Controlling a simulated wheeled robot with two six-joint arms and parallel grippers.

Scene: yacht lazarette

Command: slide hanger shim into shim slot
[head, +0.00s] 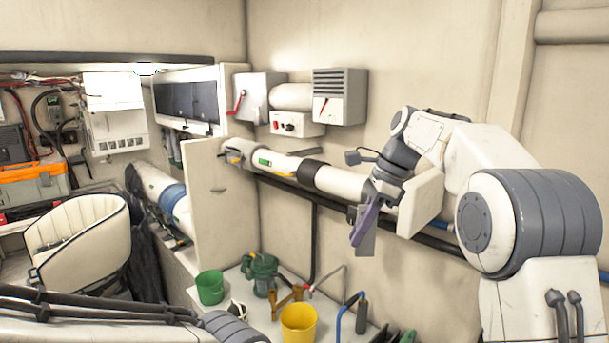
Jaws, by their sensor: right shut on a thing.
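My right gripper (371,205) is in front of the long white pipe (340,183) on the wall, right of the picture's middle. It is shut on a flat purple strip (364,228), which I take to be the hanger shim. The strip is tilted, its lower end pointing down and slightly left. A grey plate (366,243) shows just behind and below the strip; I cannot tell whether they touch. The shim slot cannot be made out; the gripper and wrist cover that stretch of pipe. My left arm crosses the bottom left, its gripper out of view.
A dark collar (312,172) sits on the pipe left of my gripper. Below stand a green bucket (210,288), a yellow bucket (299,323) and a green pump (262,272). A cream panel (210,205) and padded chair (85,240) are at left. Grey boxes (339,97) hang above the pipe.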

